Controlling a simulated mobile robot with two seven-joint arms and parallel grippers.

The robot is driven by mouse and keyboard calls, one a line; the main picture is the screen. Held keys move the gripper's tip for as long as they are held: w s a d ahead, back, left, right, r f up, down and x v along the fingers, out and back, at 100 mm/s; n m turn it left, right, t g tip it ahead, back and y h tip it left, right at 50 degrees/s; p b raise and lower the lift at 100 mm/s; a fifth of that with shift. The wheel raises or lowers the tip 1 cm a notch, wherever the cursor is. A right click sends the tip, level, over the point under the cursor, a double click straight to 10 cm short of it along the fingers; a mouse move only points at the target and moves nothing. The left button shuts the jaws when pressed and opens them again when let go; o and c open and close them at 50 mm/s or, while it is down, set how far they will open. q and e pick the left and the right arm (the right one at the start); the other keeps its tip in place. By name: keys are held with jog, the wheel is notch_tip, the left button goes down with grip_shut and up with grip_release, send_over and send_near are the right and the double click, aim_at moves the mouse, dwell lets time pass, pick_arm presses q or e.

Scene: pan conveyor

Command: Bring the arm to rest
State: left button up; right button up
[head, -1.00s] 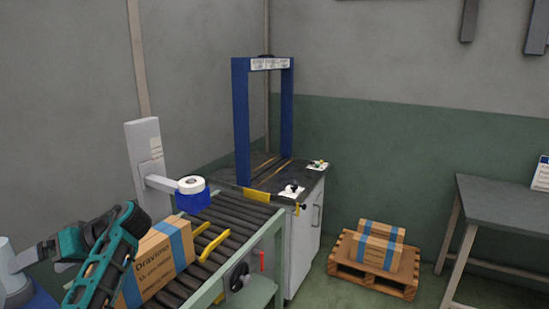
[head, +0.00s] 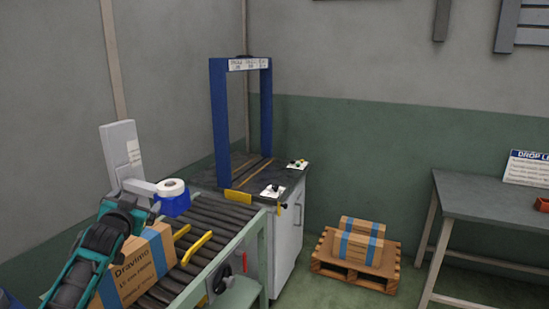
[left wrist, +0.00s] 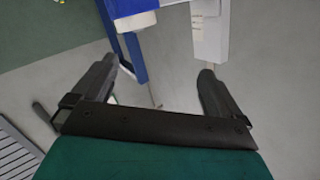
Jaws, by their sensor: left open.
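My left gripper (left wrist: 158,78) is open in the left wrist view, with two dark fingers apart and nothing between them. In the head view my teal and black left arm (head: 88,262) comes in at the lower left. It overlaps a cardboard box with a blue strap (head: 143,265) on the roller conveyor (head: 215,222) and hides part of it. Whether they touch cannot be told. The fingertips are hard to make out in the head view. My right gripper is not in view.
A blue arch (head: 218,120) stands over the dark-topped cabinet. A wooden pallet (head: 350,275) with strapped boxes and a grey table (head: 490,196) are at the right. Floor between them is clear.

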pick_arm(q)
jog(key=s+d+f+g+h, duration=0.1)
jog(key=s+d+f+h, duration=0.1)
jog(key=s+d+f, duration=0.45)
jog(key=s+d+f+m+g+h, duration=0.1)
jog(key=s+d+f, duration=0.2)
jog(key=s+f, duration=0.6)
jog(key=s+d+f+g+h, duration=0.1)
jog(key=s+d+f+h, duration=0.1)
jog(key=s+d+f, duration=0.45)
jog(key=s+d+f+g, duration=0.1)
jog(key=s+f, duration=0.1)
jog(key=s, duration=0.5)
jog(key=s+d+f+g, duration=0.1)
jog(key=s+d+f, duration=0.1)
jog(key=s, duration=0.6)
jog(key=shift+f+n, duration=0.4)
jog(key=shift+f, duration=0.4)
jog(key=shift+s, duration=0.1)
